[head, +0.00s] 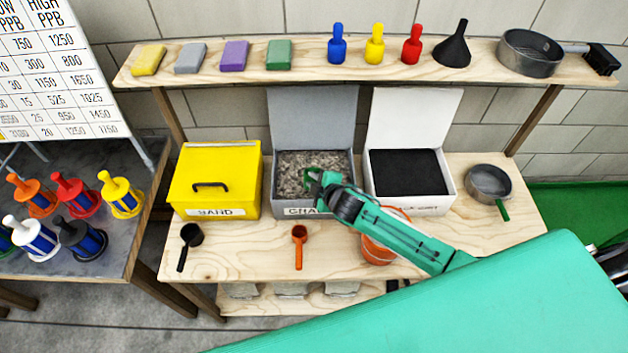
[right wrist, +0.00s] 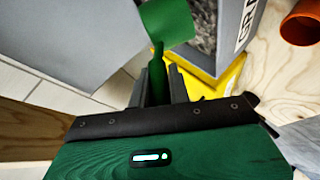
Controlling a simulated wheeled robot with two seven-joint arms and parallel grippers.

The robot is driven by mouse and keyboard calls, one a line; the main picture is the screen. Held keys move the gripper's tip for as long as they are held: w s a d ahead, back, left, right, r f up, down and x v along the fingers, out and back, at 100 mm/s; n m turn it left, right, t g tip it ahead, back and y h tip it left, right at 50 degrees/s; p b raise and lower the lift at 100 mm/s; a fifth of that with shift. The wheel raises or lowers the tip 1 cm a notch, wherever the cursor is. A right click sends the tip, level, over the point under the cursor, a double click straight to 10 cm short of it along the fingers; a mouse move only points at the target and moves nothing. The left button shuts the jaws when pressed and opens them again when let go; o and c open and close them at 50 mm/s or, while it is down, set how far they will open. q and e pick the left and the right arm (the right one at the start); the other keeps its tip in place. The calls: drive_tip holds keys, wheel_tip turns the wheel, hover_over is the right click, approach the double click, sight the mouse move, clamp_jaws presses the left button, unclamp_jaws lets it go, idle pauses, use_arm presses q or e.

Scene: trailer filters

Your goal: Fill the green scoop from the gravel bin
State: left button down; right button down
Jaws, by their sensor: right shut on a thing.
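The gravel bin (head: 279,205) is a grey box with its lid raised and grey gravel (head: 297,165) inside; its wall also shows in the right wrist view (right wrist: 226,38). My right gripper (head: 325,180) is over the right part of the bin's opening. In the right wrist view my right gripper (right wrist: 158,88) is shut on the handle of the green scoop (right wrist: 168,22), whose head extends beyond the fingers beside the gravel. The scoop (head: 311,177) is partly hidden in the head view. I cannot tell whether it holds gravel or touches it. My left gripper is not in view.
A closed yellow sand box (head: 215,180) stands left of the bin and an open white box (head: 450,190) right of it. A black scoop (head: 190,238), an orange scoop (head: 299,240) and an orange bucket (head: 375,252) are in front. A shelf (head: 320,62) runs above.

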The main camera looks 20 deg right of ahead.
drive_tip(key=shift+w+d+f+b, duration=0.2)
drive_tip(key=shift+w+f+b, duration=0.5)
drive_tip(key=shift+f+b, duration=0.35)
drive_tip(key=shift+w+d+f+b, duration=0.2)
drive_tip(key=shift+w+f+b, duration=0.6)
drive_tip(key=shift+b, duration=0.4)
drive_tip(key=shift+w+d+f+b, duration=0.2)
drive_tip(key=shift+w+f+b, duration=0.45)
drive_tip(key=shift+f+b, duration=0.4)
drive_tip(key=shift+s+a+r+p, duration=0.2)
drive_tip(key=shift+s+r+p, duration=0.5)
drive_tip(key=shift+r+p, duration=0.7)
drive_tip(key=shift+s+a+r+p, duration=0.2)
drive_tip(key=shift+s+r+p, duration=0.5)
drive_tip(key=shift+r+p, duration=0.75)
drive_tip(key=shift+s+a+r+p, duration=0.2)
drive_tip(key=shift+s+r+p, duration=0.5)
drive_tip(key=shift+r+p, duration=0.7)
drive_tip(key=shift+s+r+p, duration=0.1)
drive_tip(key=shift+r+p, duration=0.55)
drive_tip(key=shift+r, duration=0.1)
